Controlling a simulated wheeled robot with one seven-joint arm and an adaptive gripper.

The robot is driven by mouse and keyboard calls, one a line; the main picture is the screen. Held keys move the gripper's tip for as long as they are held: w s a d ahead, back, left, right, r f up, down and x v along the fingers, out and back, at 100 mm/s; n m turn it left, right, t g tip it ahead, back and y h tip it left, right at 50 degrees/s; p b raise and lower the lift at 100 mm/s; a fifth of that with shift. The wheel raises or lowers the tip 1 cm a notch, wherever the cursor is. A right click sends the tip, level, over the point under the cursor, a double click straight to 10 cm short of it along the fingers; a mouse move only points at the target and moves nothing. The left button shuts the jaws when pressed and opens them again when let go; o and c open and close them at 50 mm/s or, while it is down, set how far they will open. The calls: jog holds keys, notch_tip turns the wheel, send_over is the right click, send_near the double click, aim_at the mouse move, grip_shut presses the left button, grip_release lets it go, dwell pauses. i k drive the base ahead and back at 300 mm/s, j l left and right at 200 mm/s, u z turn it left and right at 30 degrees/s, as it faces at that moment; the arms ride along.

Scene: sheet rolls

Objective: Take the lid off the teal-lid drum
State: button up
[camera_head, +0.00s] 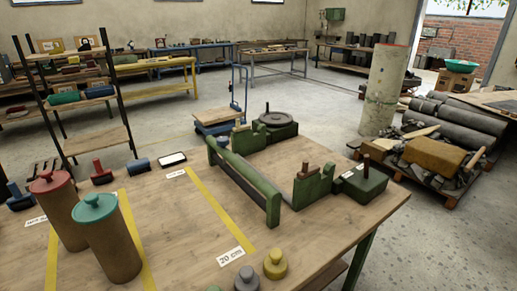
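The teal-lid drum (112,250) stands upright at the front left of the wooden table (325,235). It is a tall brown cylinder. Its teal lid (95,209), with a round knob on top, sits on the drum's top end. My gripper is not in view.
A similar drum with a red lid (52,182) stands close behind and left of it. Red and blue rollers lie farther back. A green frame (245,182) stands mid-table; grey (246,279) and yellow (275,264) knobbed weights sit at the front edge. Bare tabletop lies right of the drum.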

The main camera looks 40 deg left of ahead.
aim_at(95, 208)
jog(key=u, duration=2.35)
